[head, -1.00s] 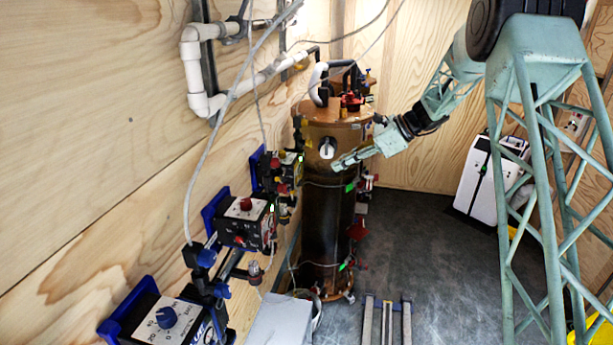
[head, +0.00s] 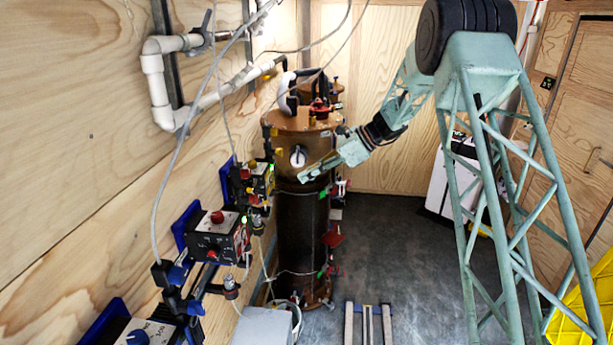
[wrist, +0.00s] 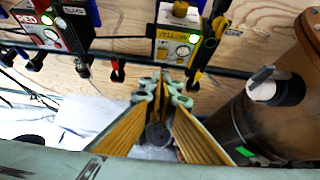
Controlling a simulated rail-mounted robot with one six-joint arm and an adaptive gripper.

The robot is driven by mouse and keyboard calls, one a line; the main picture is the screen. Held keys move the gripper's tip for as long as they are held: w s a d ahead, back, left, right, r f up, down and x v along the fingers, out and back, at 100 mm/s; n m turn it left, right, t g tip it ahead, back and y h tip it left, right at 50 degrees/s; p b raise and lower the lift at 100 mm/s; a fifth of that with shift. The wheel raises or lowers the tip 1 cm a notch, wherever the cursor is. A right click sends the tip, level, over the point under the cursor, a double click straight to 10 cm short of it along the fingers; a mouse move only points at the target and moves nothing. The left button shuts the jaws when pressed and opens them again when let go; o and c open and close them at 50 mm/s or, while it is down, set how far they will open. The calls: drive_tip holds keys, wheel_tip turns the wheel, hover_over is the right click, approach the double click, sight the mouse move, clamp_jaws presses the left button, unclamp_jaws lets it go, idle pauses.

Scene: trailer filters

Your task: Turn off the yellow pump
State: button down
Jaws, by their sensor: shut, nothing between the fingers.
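My gripper (head: 304,177) is shut and empty, in front of the cylinder and right of the pump. In the wrist view my gripper (wrist: 163,82) points toward the rail, its tips below the yellow pump's face and apart from it.
The red pump (wrist: 52,30) also has a lit green light. In the head view the red pump (head: 216,238) and a blue-knobbed box (head: 143,333) are nearer along the wall. The brown cylinder (head: 300,225) has a white-ringed knob. A grey box (head: 262,326) is below.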

approach(269, 189)
wheel_tip(269, 189, down, 5)
drive_tip(key=w+a, duration=0.1)
drive_tip(key=a, duration=0.1)
drive_tip(key=shift+w+a+r+b, duration=0.15)
drive_tip(key=shift+a+r+b, duration=0.1)
drive_tip(key=shift+a, duration=0.35)
drive_tip(key=shift+w+a+r+b, duration=0.1)
drive_tip(key=shift+w+a+b, duration=0.1)
drive_tip(key=shift+a, duration=0.35)
drive_tip(key=shift+r+p, duration=0.1)
drive_tip(key=shift+p, duration=0.35)
